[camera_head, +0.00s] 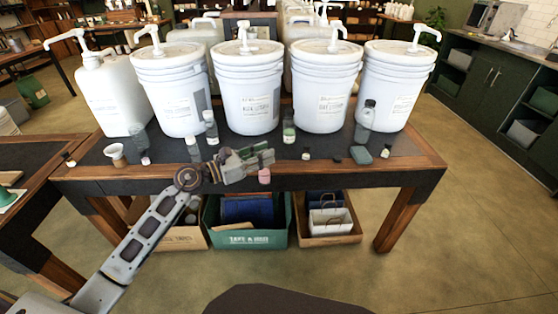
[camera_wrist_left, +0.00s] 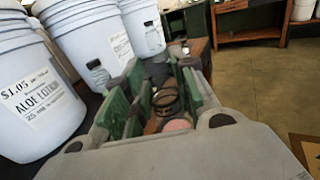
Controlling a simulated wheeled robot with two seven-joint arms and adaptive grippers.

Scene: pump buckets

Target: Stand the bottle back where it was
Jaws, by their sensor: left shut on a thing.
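My left gripper (camera_head: 262,155) reaches in over the front edge of the table and is shut on a small bottle. The pink lower part of the bottle (camera_head: 264,176) shows below the fingers, in front of the table's edge in the picture; the fingers hide most of the rest. In the left wrist view the bottle (camera_wrist_left: 177,125) sits between the green finger pads of the left gripper (camera_wrist_left: 163,92), with a dark ring at its top. I cannot tell whether its base touches the table. My right gripper is not in view.
White pump buckets (camera_head: 247,95) line the back of the dark-topped table (camera_head: 425,153). A green crate (camera_head: 250,240) is underneath.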

